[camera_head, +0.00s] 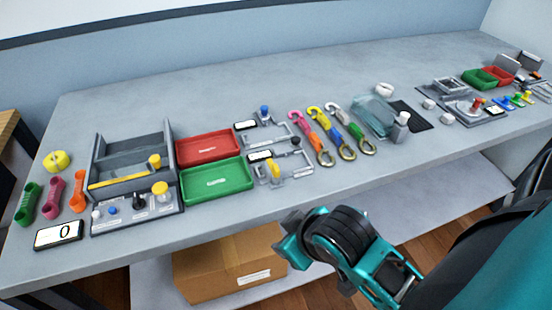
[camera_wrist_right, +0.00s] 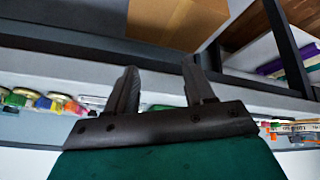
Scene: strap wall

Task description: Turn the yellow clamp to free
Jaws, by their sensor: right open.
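A yellow clamp handle (camera_head: 273,168) sits on a small grey metal fixture (camera_head: 296,171) on the table, just right of a green tray. It is small in the head view, so its exact setting is unclear. My right gripper (camera_head: 287,240) is in front of and below the table edge, apart from the clamp. In the right wrist view my right gripper (camera_wrist_right: 160,68) is open with nothing between its fingers. The clamp cannot be made out in the wrist view. My left gripper is not in view.
A second fixture with a blue knob (camera_head: 264,110) stands behind the clamp. Red (camera_head: 208,133) and green (camera_head: 245,187) trays lie to its left, coloured straps with hooks (camera_head: 320,158) to its right. A cardboard box (camera_head: 205,291) is below the table. The front table strip is clear.

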